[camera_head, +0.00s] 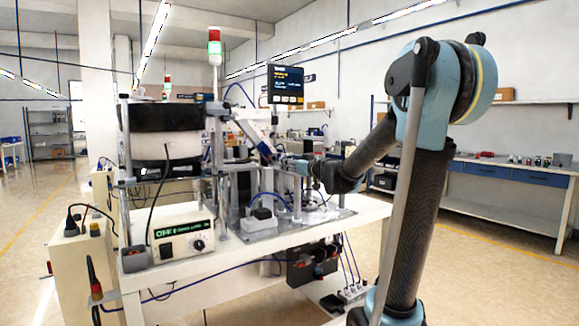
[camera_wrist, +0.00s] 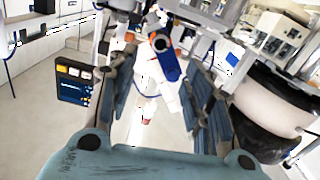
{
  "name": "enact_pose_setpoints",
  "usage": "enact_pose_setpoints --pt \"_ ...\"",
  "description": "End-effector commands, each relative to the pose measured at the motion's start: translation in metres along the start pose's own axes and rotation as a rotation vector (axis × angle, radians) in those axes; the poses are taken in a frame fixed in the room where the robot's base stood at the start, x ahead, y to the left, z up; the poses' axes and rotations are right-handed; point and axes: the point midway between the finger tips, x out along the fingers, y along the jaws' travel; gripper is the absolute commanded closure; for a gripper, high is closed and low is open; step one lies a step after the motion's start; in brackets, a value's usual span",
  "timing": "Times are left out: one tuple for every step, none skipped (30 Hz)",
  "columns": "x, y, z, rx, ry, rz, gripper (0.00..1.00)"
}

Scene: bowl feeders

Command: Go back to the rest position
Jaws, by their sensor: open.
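My arm reaches from the right of the head view to the machine on the white table. My gripper (camera_head: 286,162) is small there, close to the feeder's slanted track (camera_head: 250,132), and partly lost among the machine parts. In the wrist view my gripper (camera_wrist: 158,102) has its two fingers spread wide apart, with nothing held between them. A blue part with an orange ring (camera_wrist: 167,62) shows beyond the fingers. I cannot tell whether the gripper touches the machine.
The black-and-white bowl feeder (camera_head: 168,148) stands left of my gripper, above a control box (camera_head: 186,238). A screen (camera_head: 287,84) and a signal tower (camera_head: 214,62) rise behind. A long bench (camera_head: 505,188) stands at right. Open floor (camera_head: 490,265) lies right of my arm.

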Motion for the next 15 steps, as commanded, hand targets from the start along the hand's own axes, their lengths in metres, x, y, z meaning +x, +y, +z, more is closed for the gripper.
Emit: enact_pose_setpoints --pt "0.0 0.0 0.0 0.0 0.0 0.0 0.54" --pt "0.0 0.0 0.0 0.0 0.0 0.0 0.54" --pt "0.0 0.0 0.0 0.0 0.0 0.0 0.54" --pt "0.0 0.0 0.0 0.0 0.0 0.0 0.54" --pt "0.0 0.0 0.0 0.0 -0.001 -0.001 0.54" --pt "-0.002 -0.001 0.001 0.001 -0.003 -0.004 0.54" --pt "-0.004 -0.003 0.001 0.001 -0.006 -0.008 0.54" --pt "-0.006 -0.005 0.002 0.002 -0.011 -0.015 0.54" --pt "-0.012 -0.009 0.004 0.005 -0.021 -0.028 0.54" --pt "-0.017 -0.013 0.006 0.009 -0.031 -0.038 0.54" --pt "-0.023 -0.018 0.009 0.014 -0.045 -0.053 0.54" --pt "-0.033 -0.025 0.014 0.02 -0.067 -0.073 0.54" --pt "-0.041 -0.031 0.018 0.027 -0.088 -0.09 0.54" --pt "-0.05 -0.038 0.024 0.035 -0.112 -0.107 0.54" --pt "-0.063 -0.047 0.033 0.046 -0.147 -0.129 0.54"
